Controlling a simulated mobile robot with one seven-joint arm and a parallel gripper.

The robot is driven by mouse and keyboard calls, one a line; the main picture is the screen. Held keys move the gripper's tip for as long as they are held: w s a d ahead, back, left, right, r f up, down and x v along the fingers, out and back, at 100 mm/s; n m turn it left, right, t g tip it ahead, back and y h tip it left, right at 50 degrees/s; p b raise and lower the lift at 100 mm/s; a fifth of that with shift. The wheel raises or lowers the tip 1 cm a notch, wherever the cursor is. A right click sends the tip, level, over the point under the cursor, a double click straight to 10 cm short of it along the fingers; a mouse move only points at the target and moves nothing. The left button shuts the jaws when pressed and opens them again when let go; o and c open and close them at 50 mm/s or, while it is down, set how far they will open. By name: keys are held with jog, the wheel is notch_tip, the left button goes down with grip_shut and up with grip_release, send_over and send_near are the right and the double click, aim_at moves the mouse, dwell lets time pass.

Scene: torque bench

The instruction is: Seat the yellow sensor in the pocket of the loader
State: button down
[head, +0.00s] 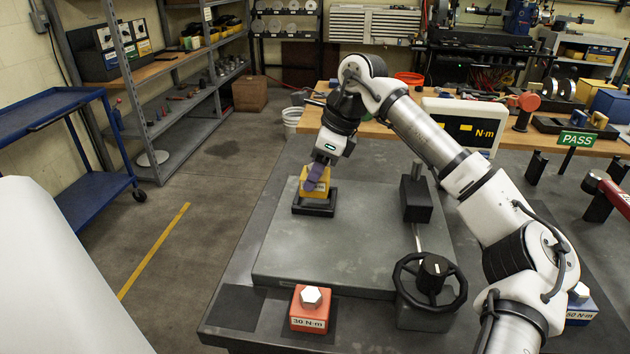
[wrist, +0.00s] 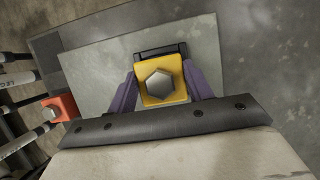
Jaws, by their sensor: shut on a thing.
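The yellow sensor (head: 321,188), a block with a hex head on top, is held at the loader's pocket. My gripper (head: 315,176) points down with its purple fingers shut on the sensor's two sides. The pocket (head: 314,210) is a low black square frame on the grey plate of the loader (head: 340,255). The sensor stands within the frame's outline; I cannot tell if it rests on the floor. In the wrist view the yellow sensor (wrist: 163,97) sits between the purple fingers, and a dark edge of the pocket (wrist: 160,50) shows beyond it.
A black block (head: 416,200) on a rod and a black handwheel (head: 430,275) stand right of the pocket. A red 30 N·m sensor (head: 309,312) is at the bench front, a blue one (head: 580,308) at right. A display (head: 470,125) and a PASS sign (head: 577,140) stand behind.

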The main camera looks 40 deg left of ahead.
jog(key=shift+f, duration=1.45)
jog(key=shift+f, duration=0.2)
jog(key=c, duration=0.6)
grip_release()
jog(key=v, duration=1.2)
jog(key=shift+r+b, duration=0.2)
jog(key=shift+b, duration=0.1)
